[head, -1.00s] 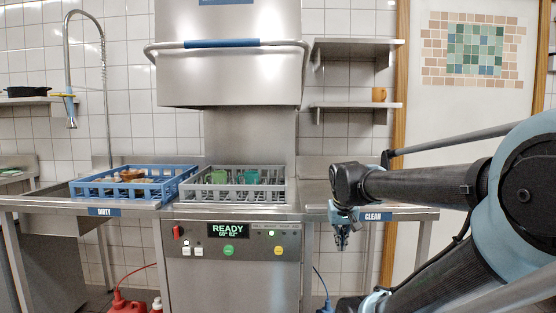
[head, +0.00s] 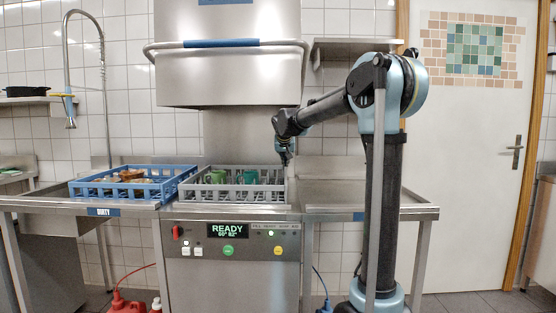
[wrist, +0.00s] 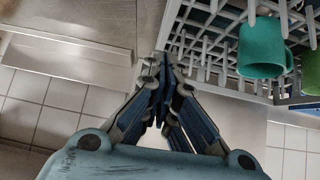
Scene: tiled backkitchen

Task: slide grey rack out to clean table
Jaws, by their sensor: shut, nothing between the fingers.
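The grey rack (head: 233,195) sits in the middle under the raised machine hood, with green and teal cups standing in it. The clean table (head: 335,197) is the steel surface to its right, partly hidden behind my arm. My gripper (head: 285,160) is shut and empty, pointing down at the rack's right end. In the wrist view, the shut fingertips (wrist: 160,62) are close beside the grey rack's edge (wrist: 195,45), with a teal cup (wrist: 262,48) inside it. I cannot tell whether the fingers touch the rack.
A blue rack (head: 130,190) with dishes stands on the dirty side at the left. The steel hood (head: 232,78) is raised above the grey rack. A wall shelf (head: 345,45) hangs above the clean table. The visible part of the clean table is bare.

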